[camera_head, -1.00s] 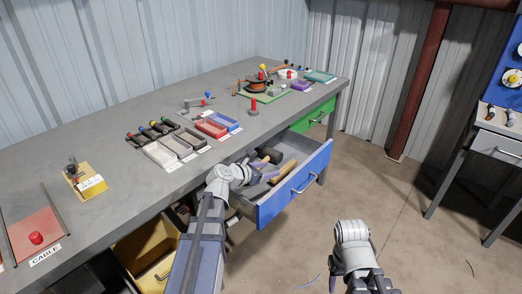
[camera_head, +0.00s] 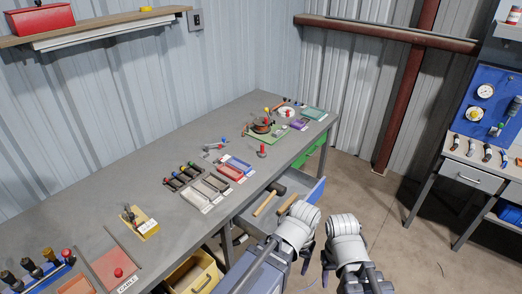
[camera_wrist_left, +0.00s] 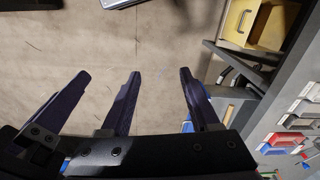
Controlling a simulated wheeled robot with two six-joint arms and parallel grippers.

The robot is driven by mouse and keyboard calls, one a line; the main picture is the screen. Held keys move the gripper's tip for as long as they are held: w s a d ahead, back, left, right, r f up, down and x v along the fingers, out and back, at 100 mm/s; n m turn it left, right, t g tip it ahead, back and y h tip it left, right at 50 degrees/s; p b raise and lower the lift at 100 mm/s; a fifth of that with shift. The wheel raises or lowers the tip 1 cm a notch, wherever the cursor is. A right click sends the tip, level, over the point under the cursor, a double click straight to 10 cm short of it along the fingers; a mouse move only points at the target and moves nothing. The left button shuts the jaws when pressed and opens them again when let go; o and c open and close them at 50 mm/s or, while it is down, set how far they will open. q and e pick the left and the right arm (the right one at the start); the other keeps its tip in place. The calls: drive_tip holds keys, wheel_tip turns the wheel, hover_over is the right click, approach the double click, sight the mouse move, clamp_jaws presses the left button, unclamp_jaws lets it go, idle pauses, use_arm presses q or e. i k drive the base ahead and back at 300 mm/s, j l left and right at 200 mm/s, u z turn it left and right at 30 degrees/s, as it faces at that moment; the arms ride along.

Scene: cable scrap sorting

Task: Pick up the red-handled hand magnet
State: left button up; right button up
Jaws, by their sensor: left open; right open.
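The hand magnet (camera_head: 262,151), with an upright red handle on a grey base, stands on the workbench in the head view, right of the red and blue trays. My left gripper (camera_head: 307,254) is open in front of the bench, low beside the open drawer and well away from the magnet. My right gripper (camera_head: 327,266) is just right of it, also away from the bench. Its fingers are mostly hidden by its wrist. In the left wrist view dark fingers show over bare floor with nothing between them.
Grey trays and dark-handled tools lie left of the magnet. A green mat with a cable reel (camera_head: 262,126) is behind it. A yellow bin (camera_head: 196,274) sits below.

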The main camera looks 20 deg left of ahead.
sight(262, 153)
drive_tip(key=i+l, duration=0.1)
drive_tip(key=i, duration=0.55)
drive_tip(key=i+l+u, duration=0.1)
drive_tip(key=i, duration=0.55)
drive_tip(key=u, duration=1.1)
